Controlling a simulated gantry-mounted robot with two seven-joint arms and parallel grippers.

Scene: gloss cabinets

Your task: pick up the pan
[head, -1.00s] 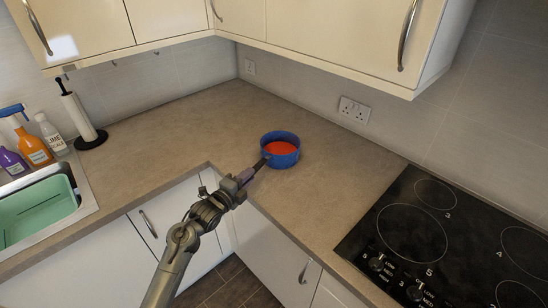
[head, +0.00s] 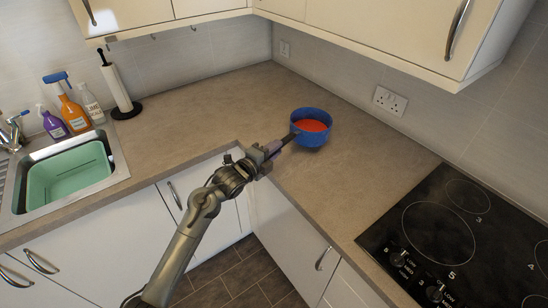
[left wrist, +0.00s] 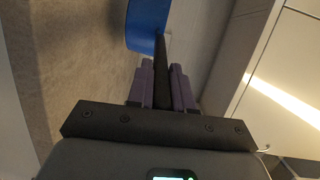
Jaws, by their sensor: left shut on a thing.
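The pan (head: 311,138) is blue outside with an orange-red inside and a dark handle (head: 289,138). It is upright at the counter's inner corner; I cannot tell whether its base touches the counter. My left gripper (head: 273,150) is shut on the handle, left of the pan body. In the left wrist view, the handle (left wrist: 161,60) runs between the purple fingers of the gripper (left wrist: 162,80) to the blue pan wall (left wrist: 146,25), which is cut off by the top edge. My right gripper is not in view.
A black hob (head: 431,220) is set in the counter at the right. A sink with a green basin (head: 70,178) is at the left, with spray bottles (head: 72,112) and a paper towel holder (head: 117,88) behind it. Wall cabinets (head: 385,30) hang above. Counter around the pan is clear.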

